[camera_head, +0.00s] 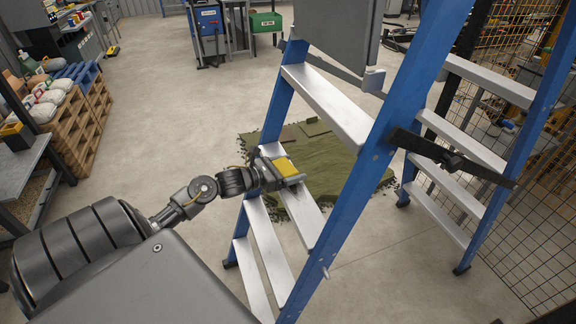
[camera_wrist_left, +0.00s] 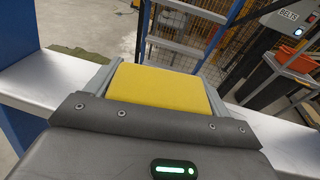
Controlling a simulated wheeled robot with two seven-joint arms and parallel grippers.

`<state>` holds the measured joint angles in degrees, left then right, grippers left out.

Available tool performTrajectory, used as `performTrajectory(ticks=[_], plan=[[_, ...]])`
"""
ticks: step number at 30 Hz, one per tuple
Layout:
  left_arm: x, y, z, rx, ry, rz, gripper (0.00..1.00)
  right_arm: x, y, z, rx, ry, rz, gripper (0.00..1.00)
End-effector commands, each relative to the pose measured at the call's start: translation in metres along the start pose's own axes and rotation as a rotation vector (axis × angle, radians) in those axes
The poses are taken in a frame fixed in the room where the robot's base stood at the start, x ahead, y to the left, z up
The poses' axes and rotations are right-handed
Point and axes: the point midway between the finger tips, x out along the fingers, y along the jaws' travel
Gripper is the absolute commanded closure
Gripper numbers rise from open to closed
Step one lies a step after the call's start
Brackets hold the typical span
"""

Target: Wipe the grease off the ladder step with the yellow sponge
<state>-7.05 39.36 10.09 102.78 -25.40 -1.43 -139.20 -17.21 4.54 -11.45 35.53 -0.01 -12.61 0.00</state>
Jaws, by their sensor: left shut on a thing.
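The blue ladder (camera_head: 352,195) stands open at centre right with pale metal steps. My left gripper (camera_head: 284,168) is shut on the yellow sponge (camera_head: 286,167), over the far-left part of one ladder step (camera_head: 306,222). In the left wrist view the sponge (camera_wrist_left: 158,88) sits between the two grey fingers, with the step (camera_wrist_left: 50,82) running behind and below it. I cannot tell whether the sponge touches the step. My right gripper is not in view.
Other steps lie above and below, between blue rails. A green turf piece (camera_head: 330,165) lies on the floor behind the ladder. A pallet stack (camera_head: 80,128) with bags stands at left. Floor left of the ladder is clear.

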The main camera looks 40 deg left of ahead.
Motion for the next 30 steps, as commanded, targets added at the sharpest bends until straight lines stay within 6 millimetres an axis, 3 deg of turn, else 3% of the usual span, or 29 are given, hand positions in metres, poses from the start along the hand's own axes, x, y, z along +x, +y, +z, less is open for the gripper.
performTrajectory(ticks=[14,24,30], plan=[[-0.002,-0.014,-0.001,-0.001,0.000,-0.001,0.41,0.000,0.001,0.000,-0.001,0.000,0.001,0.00],[-0.006,-0.042,-0.004,-0.001,0.002,-0.002,0.41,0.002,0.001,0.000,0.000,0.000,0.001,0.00],[-0.007,-0.047,-0.006,-0.002,0.005,-0.002,0.41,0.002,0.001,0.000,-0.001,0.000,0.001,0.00]])
